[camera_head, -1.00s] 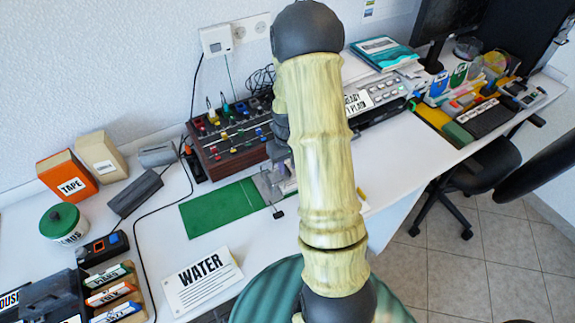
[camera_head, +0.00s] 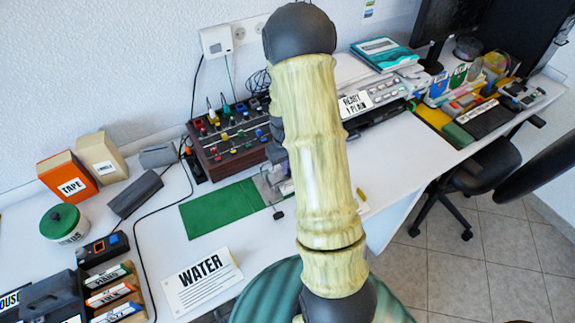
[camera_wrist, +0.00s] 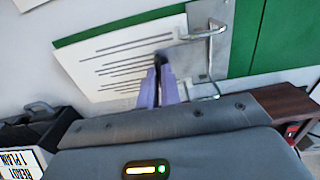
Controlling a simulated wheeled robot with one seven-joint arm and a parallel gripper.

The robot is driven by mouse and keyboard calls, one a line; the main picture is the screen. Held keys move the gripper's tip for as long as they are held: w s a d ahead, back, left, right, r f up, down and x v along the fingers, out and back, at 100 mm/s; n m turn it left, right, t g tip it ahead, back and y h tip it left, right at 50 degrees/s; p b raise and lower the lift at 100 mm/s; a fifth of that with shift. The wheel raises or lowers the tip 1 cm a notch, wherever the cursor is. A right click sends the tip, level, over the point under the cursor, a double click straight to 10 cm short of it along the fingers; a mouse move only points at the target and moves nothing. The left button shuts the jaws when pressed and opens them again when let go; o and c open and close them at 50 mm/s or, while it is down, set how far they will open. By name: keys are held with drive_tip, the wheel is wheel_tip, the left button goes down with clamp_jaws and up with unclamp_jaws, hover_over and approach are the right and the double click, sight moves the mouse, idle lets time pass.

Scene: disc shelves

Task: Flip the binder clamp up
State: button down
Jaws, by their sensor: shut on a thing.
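The binder clamp (camera_wrist: 209,50), a metal plate with a bent wire lever, lies flat on a green board beside white lined paper (camera_wrist: 120,60). In the head view its metal plate (camera_head: 268,187) shows just left of my arm, with a small black tab in front. My gripper (camera_wrist: 162,60) has slim purple fingers, closed together over the paper's edge beside the lever. Dark tips hide the exact contact, but the fingers appear shut on the clamp's lever end. My arm hides the gripper in the head view.
A green mat (camera_head: 222,208) lies left of the clamp. A control box with knobs (camera_head: 230,135) stands behind it. The WATER card (camera_head: 203,281) lies in front. The white desk right of my arm is clear near its front edge.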

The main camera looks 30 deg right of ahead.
sight(274, 179)
drive_tip(key=shift+a+r, duration=0.1)
drive_tip(key=shift+r, duration=0.05)
drive_tip(key=shift+w+a+r+h+p, duration=0.1)
drive_tip(key=shift+a+r+h+p, duration=0.2)
drive_tip(key=shift+h, duration=0.45)
drive_tip(key=shift+s+a+r+h+p, duration=0.1)
drive_tip(key=shift+a+r+h+p, duration=0.2)
drive_tip(key=shift+h, duration=0.5)
drive_tip(key=shift+w+a+r+h+p, duration=0.1)
drive_tip(key=shift+a+r+h+p, duration=0.25)
drive_tip(key=shift+h, duration=0.4)
drive_tip(key=shift+a+r+h+p, duration=0.2)
drive_tip(key=shift+a+h, duration=0.35)
drive_tip(key=shift+h, duration=0.4)
drive_tip(key=shift+a+r+h+p, duration=0.1)
drive_tip(key=shift+a+h+p, duration=0.1)
drive_tip(key=shift+a+h, duration=0.55)
drive_tip(key=h, duration=0.1)
drive_tip(key=a+h, duration=0.1)
drive_tip(key=h, duration=0.1)
drive_tip(key=shift+a+f+h, duration=0.1)
drive_tip(key=shift+a+h, duration=0.1)
drive_tip(key=shift+h, duration=0.1)
drive_tip(key=shift+a+f+h+b, duration=0.15)
drive_tip(key=shift+a+h+b, duration=0.45)
drive_tip(key=shift+h, duration=0.4)
drive_tip(key=shift+a+f+h+b, duration=0.15)
drive_tip(key=shift+a+h+b, duration=0.35)
drive_tip(key=shift+h, duration=0.5)
